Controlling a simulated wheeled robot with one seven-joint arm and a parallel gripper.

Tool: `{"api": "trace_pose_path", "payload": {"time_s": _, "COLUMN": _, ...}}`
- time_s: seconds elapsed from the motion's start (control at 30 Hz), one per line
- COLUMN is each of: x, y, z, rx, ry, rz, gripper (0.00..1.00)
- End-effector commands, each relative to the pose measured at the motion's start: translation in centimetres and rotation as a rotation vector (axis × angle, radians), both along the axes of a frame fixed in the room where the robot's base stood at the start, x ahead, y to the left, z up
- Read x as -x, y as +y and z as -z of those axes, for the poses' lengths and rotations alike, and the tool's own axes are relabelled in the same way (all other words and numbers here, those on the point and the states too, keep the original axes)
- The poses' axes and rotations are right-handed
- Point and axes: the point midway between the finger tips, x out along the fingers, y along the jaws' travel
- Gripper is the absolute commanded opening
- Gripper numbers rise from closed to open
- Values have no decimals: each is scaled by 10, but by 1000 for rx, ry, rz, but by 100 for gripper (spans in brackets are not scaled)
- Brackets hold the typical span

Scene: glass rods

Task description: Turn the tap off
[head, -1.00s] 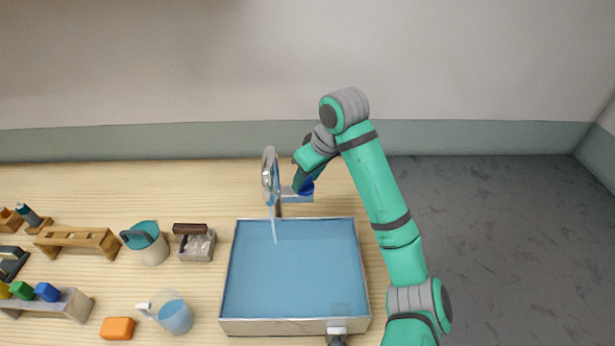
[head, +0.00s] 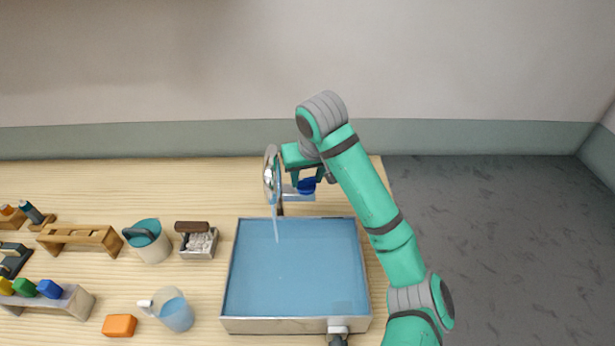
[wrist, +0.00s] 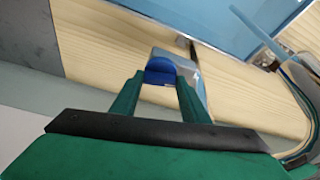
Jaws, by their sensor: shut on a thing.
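The tap (head: 272,178) stands behind the basin, a curved metal spout with a thin stream of water (head: 276,228) falling from it into the basin. Its blue handle (head: 306,186) is on a bracket to the right of the spout. My gripper (head: 308,180) is at the handle. In the wrist view, the handle (wrist: 160,71) sits between the two green fingers of my gripper (wrist: 157,86), which are shut on it. The handle's far side is partly hidden in the head view.
The basin (head: 232,270) holds blue water in front of the tap. To its left are a jug (head: 176,312), an orange block (head: 119,325), a teal-topped pot (head: 150,247), a small tray (head: 200,246) and wooden racks (head: 80,237). The table ends to the right of the basin.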

Motion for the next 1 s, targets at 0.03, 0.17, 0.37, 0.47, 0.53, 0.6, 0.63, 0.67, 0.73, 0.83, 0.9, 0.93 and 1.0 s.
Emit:
{"api": "trace_pose_path", "payload": {"time_s": 0.03, "x": -1, "y": 0, "z": -2, "rx": -1, "ry": -7, "rz": 1, "gripper": 19}}
{"api": "trace_pose_path", "payload": {"time_s": 0.17, "x": -2, "y": 0, "z": -2, "rx": -1, "ry": -8, "rz": 1, "gripper": 19}}
{"api": "trace_pose_path", "payload": {"time_s": 0.37, "x": -2, "y": 0, "z": -2, "rx": -1, "ry": -8, "rz": 1, "gripper": 55}}
{"api": "trace_pose_path", "payload": {"time_s": 0.47, "x": -1, "y": 0, "z": -1, "rx": -2, "ry": -6, "rz": 1, "gripper": 60}}
{"api": "trace_pose_path", "payload": {"time_s": 0.53, "x": -1, "y": 0, "z": -1, "rx": -2, "ry": -5, "rz": 1, "gripper": 60}}
{"api": "trace_pose_path", "payload": {"time_s": 0.6, "x": -1, "y": 0, "z": -1, "rx": -1, "ry": -4, "rz": 1, "gripper": 60}}
{"api": "trace_pose_path", "payload": {"time_s": 0.63, "x": -1, "y": 0, "z": -1, "rx": -1, "ry": -4, "rz": 0, "gripper": 60}}
{"api": "trace_pose_path", "payload": {"time_s": 0.67, "x": -1, "y": 0, "z": -1, "rx": -1, "ry": -3, "rz": 0, "gripper": 60}}
{"api": "trace_pose_path", "payload": {"time_s": 0.73, "x": 0, "y": 0, "z": -3, "rx": 0, "ry": -3, "rz": 0, "gripper": 60}}
{"api": "trace_pose_path", "payload": {"time_s": 0.83, "x": 2, "y": -2, "z": -9, "rx": 0, "ry": -5, "rz": 2, "gripper": 60}}
{"api": "trace_pose_path", "payload": {"time_s": 0.9, "x": 5, "y": -3, "z": -17, "rx": 2, "ry": -7, "rz": 0, "gripper": 60}}
{"api": "trace_pose_path", "payload": {"time_s": 0.93, "x": 6, "y": -3, "z": -21, "rx": 2, "ry": -7, "rz": 1, "gripper": 60}}
{"api": "trace_pose_path", "payload": {"time_s": 1.0, "x": 11, "y": -5, "z": -31, "rx": 3, "ry": -7, "rz": 1, "gripper": 60}}
